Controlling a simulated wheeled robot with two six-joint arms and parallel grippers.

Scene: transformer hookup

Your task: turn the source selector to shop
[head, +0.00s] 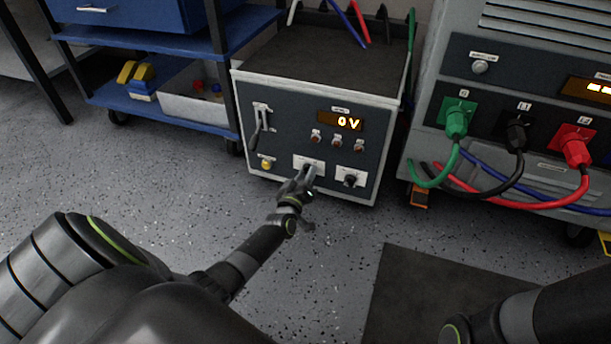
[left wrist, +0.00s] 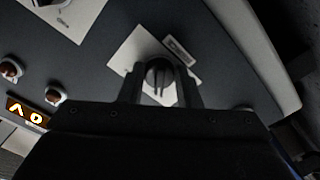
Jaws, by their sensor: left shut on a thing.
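A grey cabinet (head: 389,95) has a dark front panel with a display reading 0 V (head: 342,121). Low on the panel is a white plate (head: 301,160) with a dark round selector knob (left wrist: 159,75). The plate's lettering is too small to read. My left gripper (head: 304,178) is at this knob and hides most of it in the head view. In the left wrist view its two fingers (left wrist: 161,92) stand either side of the knob, shut on it. The knob's pointer ridge runs roughly along the fingers. My right gripper is not in view.
Right of the held knob is a second knob (head: 350,180) on a white plate. A lever (head: 257,125) and a yellow button (head: 267,163) are to the left. Green, black and red cables hang from the larger unit (head: 453,70) at right. Speckled floor (head: 150,185) in front is clear.

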